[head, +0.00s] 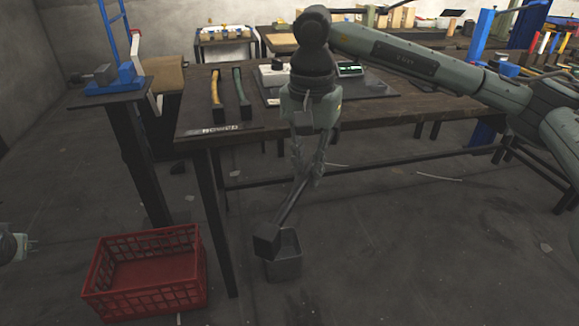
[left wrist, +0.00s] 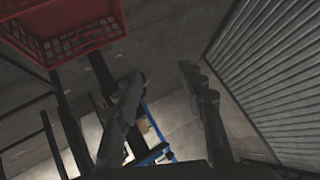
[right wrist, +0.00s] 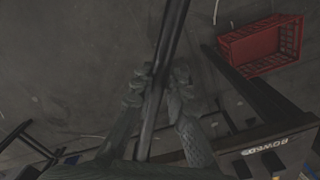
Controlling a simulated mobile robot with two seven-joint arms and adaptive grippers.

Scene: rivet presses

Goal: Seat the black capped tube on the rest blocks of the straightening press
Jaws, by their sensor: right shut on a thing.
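My right gripper (head: 307,172) hangs in front of the wooden workbench and is shut on the black tube (head: 290,204). The tube slants down and left in the head view, its lower end near a dark flat piece at a grey bin; I cannot tell whether they touch. In the right wrist view the tube (right wrist: 171,35) runs up between the fingers (right wrist: 158,85); its caps are not clear. My left gripper (left wrist: 160,78) is open and empty; its tip shows at the head view's left edge (head: 22,246). A blue press-like device (head: 122,82) stands on a pedestal at left; rest blocks are not distinct.
A red crate (head: 150,301) and the grey bin (head: 286,268) stand on the floor. The workbench (head: 190,118) carries yellow and green-handled tools, a dark mat and small devices. Ribbed metal (left wrist: 275,75) is close on the right in the left wrist view. Floor at right is mostly clear.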

